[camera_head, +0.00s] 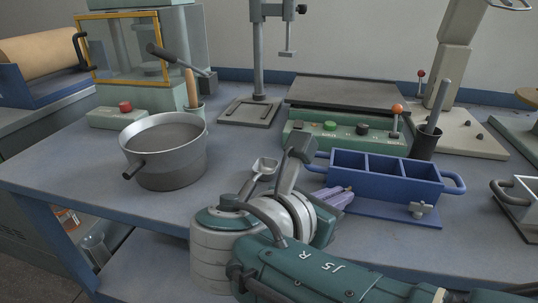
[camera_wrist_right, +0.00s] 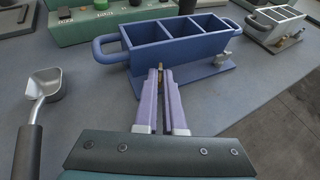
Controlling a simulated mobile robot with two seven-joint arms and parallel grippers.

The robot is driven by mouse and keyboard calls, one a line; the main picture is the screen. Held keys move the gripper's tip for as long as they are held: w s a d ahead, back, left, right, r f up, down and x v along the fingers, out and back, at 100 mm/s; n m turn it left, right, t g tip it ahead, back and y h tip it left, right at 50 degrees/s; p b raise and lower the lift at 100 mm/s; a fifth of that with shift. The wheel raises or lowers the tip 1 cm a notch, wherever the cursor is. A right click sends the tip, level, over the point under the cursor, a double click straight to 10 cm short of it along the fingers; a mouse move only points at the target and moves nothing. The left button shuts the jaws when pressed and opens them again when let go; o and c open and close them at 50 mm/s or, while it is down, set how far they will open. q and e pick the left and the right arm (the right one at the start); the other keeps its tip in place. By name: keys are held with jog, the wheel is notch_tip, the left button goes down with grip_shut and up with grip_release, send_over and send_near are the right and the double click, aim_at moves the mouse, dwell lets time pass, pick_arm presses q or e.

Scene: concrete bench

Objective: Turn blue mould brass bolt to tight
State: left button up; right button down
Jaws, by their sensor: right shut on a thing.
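The blue mould (camera_head: 385,180) is a long, three-compartment box with a loop handle at each end, on a blue base plate on the bench. It also shows in the wrist view (camera_wrist_right: 190,45). My right gripper (camera_wrist_right: 162,78) reaches its long side near the left end, with its lilac fingers close together. A small brass bolt (camera_wrist_right: 168,76) shows between the fingertips, which hide most of it. In the head view the fingers (camera_head: 345,190) meet the mould's left front. A grey wing knob (camera_head: 422,209) is on the mould's front right. My left gripper is not in view.
A metal ladle (camera_wrist_right: 46,88) lies left of my right gripper. A steel pot (camera_head: 165,155) stands further left. A green control box (camera_head: 345,137) is behind the mould, and a white mould (camera_head: 522,200) is at right. Bare bench lies in front.

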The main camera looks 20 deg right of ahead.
jog(key=shift+m+g+h+b, duration=0.3)
jog(key=shift+g, duration=0.1)
jog(key=c, duration=1.3)
grip_release()
